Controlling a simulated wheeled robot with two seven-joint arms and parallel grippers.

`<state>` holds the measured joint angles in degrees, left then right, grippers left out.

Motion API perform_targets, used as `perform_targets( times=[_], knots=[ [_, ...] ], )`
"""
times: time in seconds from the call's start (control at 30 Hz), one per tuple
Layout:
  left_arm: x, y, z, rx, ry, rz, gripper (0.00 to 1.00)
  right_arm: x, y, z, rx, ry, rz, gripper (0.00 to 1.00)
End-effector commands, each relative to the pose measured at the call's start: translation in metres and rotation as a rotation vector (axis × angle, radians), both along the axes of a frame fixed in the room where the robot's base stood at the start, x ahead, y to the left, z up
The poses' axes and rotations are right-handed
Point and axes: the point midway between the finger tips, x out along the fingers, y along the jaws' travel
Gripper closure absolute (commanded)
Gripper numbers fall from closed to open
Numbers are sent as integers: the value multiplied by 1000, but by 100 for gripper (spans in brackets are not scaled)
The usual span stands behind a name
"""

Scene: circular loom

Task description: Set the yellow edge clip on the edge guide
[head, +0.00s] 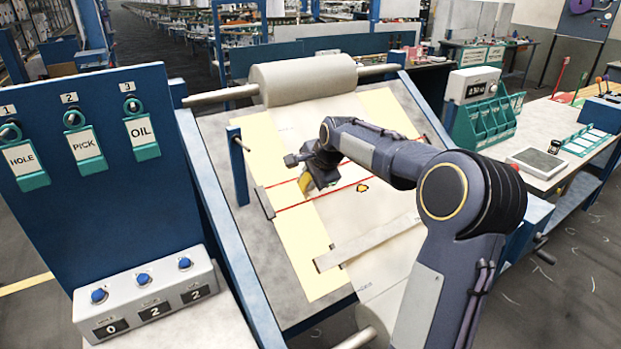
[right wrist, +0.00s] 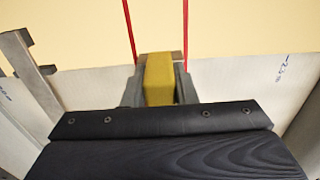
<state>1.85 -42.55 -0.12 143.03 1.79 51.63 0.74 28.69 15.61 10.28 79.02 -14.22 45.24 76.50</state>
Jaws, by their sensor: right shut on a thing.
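The yellow edge clip (head: 307,184) is in the jaws of my right gripper (head: 313,183), above the pale fabric near the two red lines. In the right wrist view the yellow clip (right wrist: 159,80) is a block between the two grey fingers (right wrist: 158,92), which are shut on it. A short grey bar (head: 264,203) lies left of the gripper at the fabric's left edge, where the red lines end; it may be the edge guide, but I cannot tell for sure. The clip is apart from that bar. My left gripper does not show.
A fabric roll (head: 303,78) is at the back of the sloped board. A blue post (head: 238,165) stands at its left. A flat grey strip (head: 368,243) crosses the fabric in front. An orange spot (head: 362,188) lies right of the gripper. A button box (head: 148,293) is front left.

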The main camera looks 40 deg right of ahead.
Motion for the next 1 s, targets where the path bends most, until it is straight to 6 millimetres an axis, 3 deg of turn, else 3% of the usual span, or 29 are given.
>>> perform_targets(
  times=[0.4,0.43,0.6,1.0],
  knots=[
    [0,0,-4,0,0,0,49,7,-1,-11,0,0,0,100],
    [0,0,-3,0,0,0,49,7,-1,-10,-1,-1,-1,72],
    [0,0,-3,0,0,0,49,7,-1,-10,0,-1,0,50],
    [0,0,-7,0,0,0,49,1,0,-2,0,-2,-1,50]
  ],
)
